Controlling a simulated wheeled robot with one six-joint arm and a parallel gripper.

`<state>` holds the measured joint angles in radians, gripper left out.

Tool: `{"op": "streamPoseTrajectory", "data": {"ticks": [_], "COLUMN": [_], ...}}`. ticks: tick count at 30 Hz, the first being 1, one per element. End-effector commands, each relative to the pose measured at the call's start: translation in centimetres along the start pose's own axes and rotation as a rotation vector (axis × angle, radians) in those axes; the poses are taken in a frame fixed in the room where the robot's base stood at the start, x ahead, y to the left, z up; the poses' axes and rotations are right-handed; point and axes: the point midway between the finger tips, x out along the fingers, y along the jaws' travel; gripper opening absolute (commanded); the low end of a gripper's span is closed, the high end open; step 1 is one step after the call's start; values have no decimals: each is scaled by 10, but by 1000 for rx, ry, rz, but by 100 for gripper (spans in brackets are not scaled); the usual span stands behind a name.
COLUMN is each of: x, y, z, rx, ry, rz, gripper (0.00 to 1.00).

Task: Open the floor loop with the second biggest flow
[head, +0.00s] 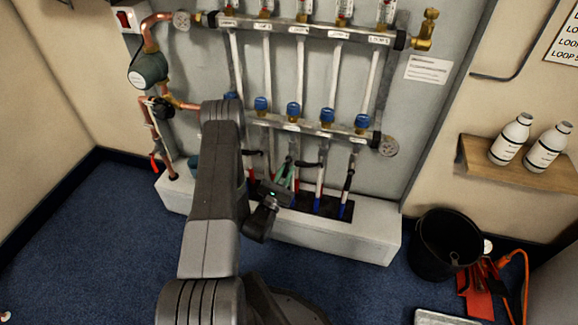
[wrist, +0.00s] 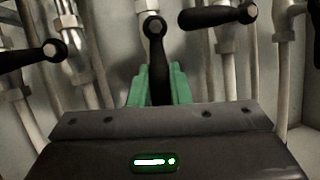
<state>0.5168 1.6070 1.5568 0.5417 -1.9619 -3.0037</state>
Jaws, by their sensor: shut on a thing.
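The lower rail (head: 325,132) carries several blue caps. Black lever handles hang below it, some crosswise, like one at the right (head: 307,164), and one at the far right (head: 348,180) running along its pipe. My gripper (head: 287,173) is at the middle loop's pipe. In the wrist view, my green fingers (wrist: 158,84) are shut on a black lever (wrist: 154,42), which points down along its pipe. The levers to its left (wrist: 28,56) and right (wrist: 216,16) lie crosswise.
A white ledge (head: 340,240) runs below the pipes. A pump (head: 148,68) and copper pipes are at the left. A wooden shelf (head: 520,165) with two bottles, a black bucket (head: 447,244) and orange tools (head: 478,300) are at the right. Blue carpet is clear at the left.

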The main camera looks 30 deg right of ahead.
Motion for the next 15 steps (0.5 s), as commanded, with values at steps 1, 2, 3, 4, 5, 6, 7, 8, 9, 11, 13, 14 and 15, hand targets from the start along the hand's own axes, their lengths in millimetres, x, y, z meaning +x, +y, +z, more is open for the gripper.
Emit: {"op": "streamPoseTrajectory", "data": {"ticks": [1,2,3,4,5,6,7,8,9,11,13,14,15], "x": [-1,-1,-2,-2,-2,-2,-2,-2,-2,-2,-2,-2,-2], "y": [0,0,0,0,0,0,0,0,0,0,0,0,0], "z": [0,0,0,0,0,0,0,0,0,0,0,0,0], "rx": [-4,-6,-8,-8,-9,-9,-9,-9,-9,-9,-9,-9,-9], "ry": [2,2,1,1,0,0,0,0,0,0,-1,-1,-1], "rz": [2,2,3,3,3,3,3,3,3,3,3,3,2], "gripper": [0,0,0,0,0,0,0,0,0,0,0,0,23]}}
